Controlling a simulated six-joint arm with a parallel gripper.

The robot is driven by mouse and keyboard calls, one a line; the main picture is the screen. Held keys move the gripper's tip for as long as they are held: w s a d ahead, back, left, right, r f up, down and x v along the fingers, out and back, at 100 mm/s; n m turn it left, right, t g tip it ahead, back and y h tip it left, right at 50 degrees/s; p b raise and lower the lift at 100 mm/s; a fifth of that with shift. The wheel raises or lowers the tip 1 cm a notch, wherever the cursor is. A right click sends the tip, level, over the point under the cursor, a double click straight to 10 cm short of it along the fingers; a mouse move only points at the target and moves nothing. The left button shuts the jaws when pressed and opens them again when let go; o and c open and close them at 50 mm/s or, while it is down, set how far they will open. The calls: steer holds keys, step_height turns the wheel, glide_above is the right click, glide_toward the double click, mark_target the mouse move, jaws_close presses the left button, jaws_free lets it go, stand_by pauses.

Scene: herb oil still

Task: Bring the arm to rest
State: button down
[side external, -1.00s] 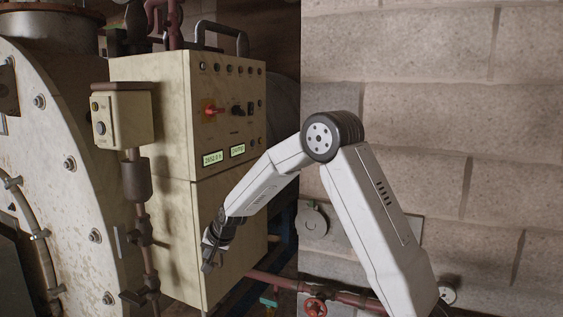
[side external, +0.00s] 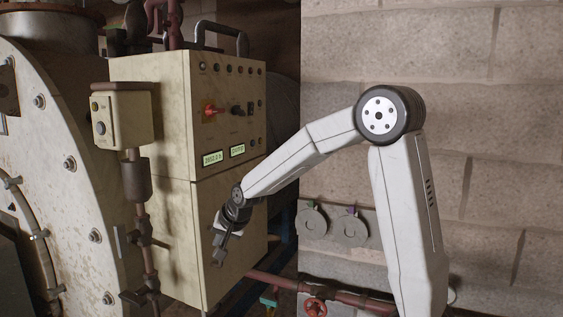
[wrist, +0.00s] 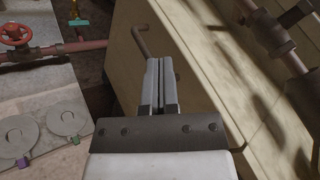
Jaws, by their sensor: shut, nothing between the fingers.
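My gripper (side external: 219,257) hangs in front of the lower part of the cream control cabinet (side external: 182,230) in the side external view, pointing down and a little left. Its fingers are small there. In the wrist view my gripper (wrist: 159,66) shows its two grey fingers side by side, closed together, with nothing between them. The cabinet's cream panels (wrist: 205,60) lie beyond and to the right of the fingers in that view. I cannot tell the exact gap between the fingertips and the cabinet.
The cabinet front carries a red switch (side external: 210,110) and two lit displays. A small button box (side external: 122,118) and pipes stand to its left. A red valve wheel (wrist: 15,35) on a pipe and two round grey discs (wrist: 67,117) are at left in the wrist view.

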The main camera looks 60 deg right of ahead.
steer(key=shift+s+a+r, duration=0.25)
steer(key=shift+s+r, duration=0.05)
steer(key=shift+r, duration=0.2)
steer(key=s+a+f+n+g+y, duration=0.1)
steer(key=s+a+f+n+g, duration=0.1)
steer(key=s+a+f+n, duration=0.4)
steer(key=s+a+f+n+g, duration=0.2)
steer(key=s+a+f+n, duration=0.4)
steer(key=s, duration=0.4)
steer(key=shift+s+a+y, duration=0.3)
steer(key=shift+a+y, duration=0.1)
steer(key=shift+a, duration=0.3)
